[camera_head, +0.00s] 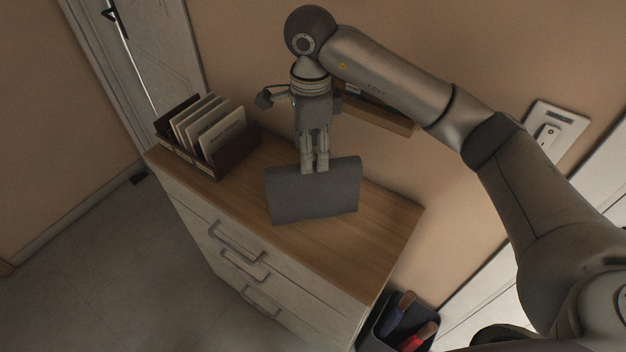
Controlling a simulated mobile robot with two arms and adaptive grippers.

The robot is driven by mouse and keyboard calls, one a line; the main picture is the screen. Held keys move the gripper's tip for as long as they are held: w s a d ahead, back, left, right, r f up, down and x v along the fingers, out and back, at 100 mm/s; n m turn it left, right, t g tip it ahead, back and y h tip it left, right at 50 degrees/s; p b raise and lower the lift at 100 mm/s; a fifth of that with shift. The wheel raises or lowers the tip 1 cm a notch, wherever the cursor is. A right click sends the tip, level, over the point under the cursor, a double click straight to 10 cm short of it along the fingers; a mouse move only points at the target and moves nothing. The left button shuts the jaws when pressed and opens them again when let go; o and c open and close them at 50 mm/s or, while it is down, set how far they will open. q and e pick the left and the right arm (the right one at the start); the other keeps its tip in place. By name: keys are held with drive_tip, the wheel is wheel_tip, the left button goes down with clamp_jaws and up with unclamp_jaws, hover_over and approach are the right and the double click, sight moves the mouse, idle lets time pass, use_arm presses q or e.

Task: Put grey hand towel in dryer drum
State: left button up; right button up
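A flat grey slab-like piece, which looks like the folded grey hand towel (314,194), is over the wooden top of a cabinet. My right gripper (315,168) points down at its upper edge. The two fingers are close together and appear to pinch that edge. I cannot tell whether the towel's lower edge touches the cabinet top. My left gripper is not in view. No dryer drum can be made out.
The cabinet (385,222) has several drawers with grey handles. A file rack (240,152) with upright cards stands at its left end. A small wall shelf (385,117) is behind my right gripper. A dark bin (372,333) with red and brown items stands at the lower right.

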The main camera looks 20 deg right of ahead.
sight(314, 165)
drive_tip(key=f+p, duration=0.1)
drive_tip(key=f, duration=0.1)
drive_tip(key=f+p, duration=0.1)
drive_tip(key=f, duration=0.1)
drive_tip(key=shift+s+d, duration=0.2)
drive_tip(key=shift+f, duration=0.35)
clamp_jaws()
